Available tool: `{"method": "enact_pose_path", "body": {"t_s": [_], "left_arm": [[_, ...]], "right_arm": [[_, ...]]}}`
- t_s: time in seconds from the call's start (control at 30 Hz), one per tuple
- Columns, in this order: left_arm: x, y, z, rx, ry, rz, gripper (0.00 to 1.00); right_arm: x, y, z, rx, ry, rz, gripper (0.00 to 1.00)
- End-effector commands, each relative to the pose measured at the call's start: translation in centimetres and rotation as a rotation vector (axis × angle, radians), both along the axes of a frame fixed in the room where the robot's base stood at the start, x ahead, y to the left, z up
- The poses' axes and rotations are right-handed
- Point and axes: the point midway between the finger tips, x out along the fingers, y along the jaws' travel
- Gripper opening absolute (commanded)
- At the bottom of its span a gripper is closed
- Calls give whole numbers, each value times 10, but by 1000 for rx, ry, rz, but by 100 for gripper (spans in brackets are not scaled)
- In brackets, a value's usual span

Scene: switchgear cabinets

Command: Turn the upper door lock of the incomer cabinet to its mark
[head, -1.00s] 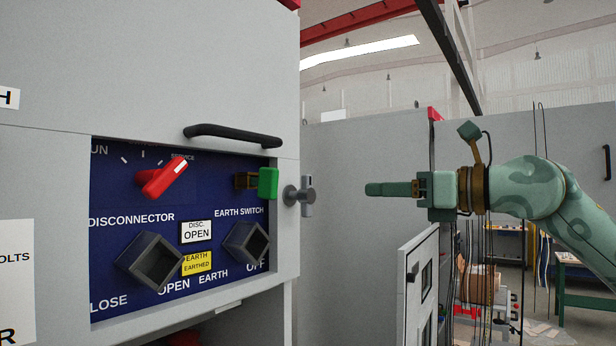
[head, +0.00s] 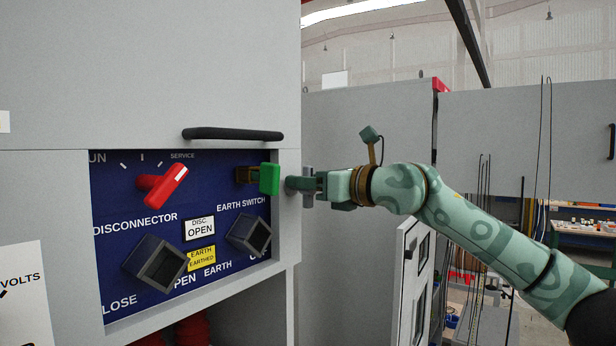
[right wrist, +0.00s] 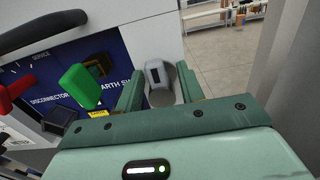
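The grey door lock (head: 308,174) sits on the right edge of the cabinet front, beside the blue panel. My right gripper (head: 298,184) reaches it from the right and hides most of it in the head view. In the right wrist view the lock's grey handle (right wrist: 156,74) stands between the two green fingers of my right gripper (right wrist: 160,92), which are open on either side. A small gap shows on the left of the handle; contact on the right is hard to tell. Any mark by the lock is hidden. My left gripper is out of view.
A black door handle (head: 233,133) runs above. An open grey door (head: 411,275) stands at right, below my arm.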

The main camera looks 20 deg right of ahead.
Motion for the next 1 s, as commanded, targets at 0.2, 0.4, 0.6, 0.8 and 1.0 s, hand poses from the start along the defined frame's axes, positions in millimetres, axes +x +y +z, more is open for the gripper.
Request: {"method": "enact_pose_path", "body": {"t_s": [0.2, 0.4, 0.6, 0.8, 1.0], "left_arm": [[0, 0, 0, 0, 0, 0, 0], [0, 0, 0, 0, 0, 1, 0], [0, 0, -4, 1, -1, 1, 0], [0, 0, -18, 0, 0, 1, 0], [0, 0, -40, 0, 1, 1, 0]], "right_arm": [[0, 0, -1, 0, 0, 0, 19], [0, 0, 0, 1, 1, 0, 0], [0, 0, -1, 16, 11, 0, 0], [0, -1, -3, 80, 60, 2, 0], [1, -2, -5, 201, 152, 2, 0]]}}
